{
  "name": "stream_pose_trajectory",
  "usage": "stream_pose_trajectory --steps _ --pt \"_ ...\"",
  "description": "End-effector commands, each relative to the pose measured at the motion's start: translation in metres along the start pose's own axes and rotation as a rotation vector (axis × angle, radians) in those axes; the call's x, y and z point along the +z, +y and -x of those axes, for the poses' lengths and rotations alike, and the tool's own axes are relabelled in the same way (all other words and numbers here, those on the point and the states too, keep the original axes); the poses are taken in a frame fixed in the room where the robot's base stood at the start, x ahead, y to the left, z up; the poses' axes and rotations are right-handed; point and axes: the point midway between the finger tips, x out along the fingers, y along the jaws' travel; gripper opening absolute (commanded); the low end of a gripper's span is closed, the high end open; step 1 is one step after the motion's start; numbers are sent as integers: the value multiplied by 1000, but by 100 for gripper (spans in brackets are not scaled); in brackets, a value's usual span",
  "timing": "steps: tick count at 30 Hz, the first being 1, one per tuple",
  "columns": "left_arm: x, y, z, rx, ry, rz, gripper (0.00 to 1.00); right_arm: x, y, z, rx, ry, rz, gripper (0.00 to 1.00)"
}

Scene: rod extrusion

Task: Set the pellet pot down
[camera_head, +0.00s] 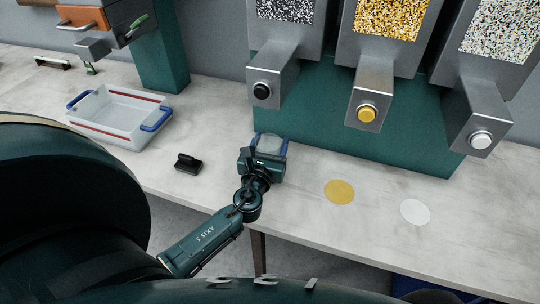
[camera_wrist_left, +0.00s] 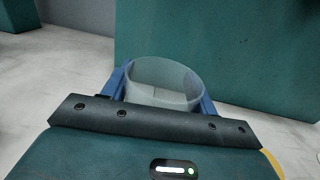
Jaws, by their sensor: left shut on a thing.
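The pellet pot (camera_head: 272,142) is a small translucent grey cup, upright below the black-button dispenser. My left gripper (camera_head: 267,147) is shut on it, with a blue finger on each side of the wall. In the left wrist view the pot (camera_wrist_left: 158,83) shows its open rim between the two blue fingers (camera_wrist_left: 160,95); no pellets can be made out inside. The pot is at or just above the table; its base is hidden, so contact cannot be told. My right gripper is not in view.
Three pellet dispensers stand behind, with black (camera_head: 262,91), yellow (camera_head: 367,114) and white (camera_head: 481,140) buttons. A yellow disc (camera_head: 339,191) and a white disc (camera_head: 415,212) mark the table. A clear tray (camera_head: 120,117) with blue handles and a small black block (camera_head: 188,164) stand left.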

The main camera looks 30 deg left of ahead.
Motion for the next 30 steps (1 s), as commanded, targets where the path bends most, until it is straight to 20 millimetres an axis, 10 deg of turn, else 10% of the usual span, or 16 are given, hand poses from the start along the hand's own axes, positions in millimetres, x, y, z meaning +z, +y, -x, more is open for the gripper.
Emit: stream_pose_trajectory --steps 18,19,30 --pt "-32 0 0 0 -1 -1 28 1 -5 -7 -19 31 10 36" --pt "-31 0 0 -1 1 -1 61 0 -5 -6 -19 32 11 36" --pt "-31 0 0 -1 1 -1 80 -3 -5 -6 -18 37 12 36"
